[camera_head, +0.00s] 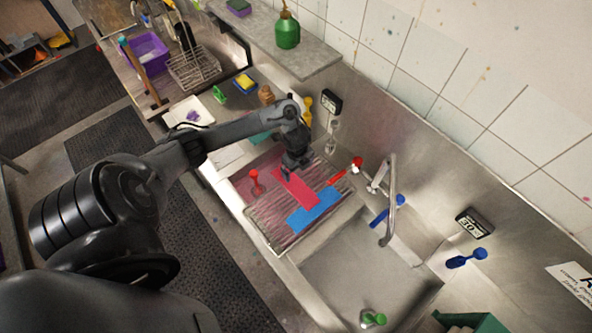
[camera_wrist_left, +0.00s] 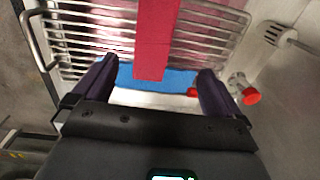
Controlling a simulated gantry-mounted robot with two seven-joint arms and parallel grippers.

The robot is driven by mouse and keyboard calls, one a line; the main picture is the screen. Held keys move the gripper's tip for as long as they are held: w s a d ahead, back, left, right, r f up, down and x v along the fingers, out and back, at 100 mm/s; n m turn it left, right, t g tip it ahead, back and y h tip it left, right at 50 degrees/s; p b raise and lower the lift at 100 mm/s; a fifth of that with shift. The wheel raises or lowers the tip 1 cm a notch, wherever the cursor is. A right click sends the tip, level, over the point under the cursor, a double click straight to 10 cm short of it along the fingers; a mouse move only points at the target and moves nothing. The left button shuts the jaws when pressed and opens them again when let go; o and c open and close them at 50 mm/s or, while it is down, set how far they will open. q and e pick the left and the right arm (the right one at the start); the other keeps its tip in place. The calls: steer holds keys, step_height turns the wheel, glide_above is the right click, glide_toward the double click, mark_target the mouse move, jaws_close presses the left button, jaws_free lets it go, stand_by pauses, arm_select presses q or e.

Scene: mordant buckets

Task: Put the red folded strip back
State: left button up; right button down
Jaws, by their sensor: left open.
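The red folded strip (camera_head: 299,190) lies on the wire rack (camera_head: 262,212) over the sink. Its near end overlaps a blue strip (camera_head: 318,205) lying on the same rack. In the left wrist view the red strip (camera_wrist_left: 155,40) runs down from the top edge, in front of the blue strip (camera_wrist_left: 175,80). My left gripper (camera_head: 292,164) is above the rack at the far end of the red strip. In the left wrist view its fingers (camera_wrist_left: 158,66) are spread wide, with the red strip between them in the picture; contact cannot be told. My right gripper is not in view.
A red-topped object (camera_head: 255,182) stands at the rack's left side. A red-headed tool (camera_head: 355,165) and the faucet (camera_head: 388,205) are on the right. A blue brush (camera_head: 466,259) lies farther right. The sink basin (camera_head: 350,265) in front of the rack has open room.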

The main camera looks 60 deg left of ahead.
arm_select(q)
steer(key=s+d+n+t, duration=0.1)
steer(key=d+n+t, duration=0.25)
steer(key=d, duration=1.55)
steer(key=s+d+r+n, duration=0.2)
steer(key=s+r+n, duration=0.3)
steer(key=s+r, duration=0.1)
steer(key=s+d+r+n, duration=0.2)
steer(key=s+r+n, duration=0.3)
steer(key=s+r, duration=0.1)
steer(key=shift+s+d+r, duration=0.15)
steer(key=shift+d+r, duration=0.1)
steer(key=shift+r, duration=0.1)
steer(key=shift+g, duration=0.25)
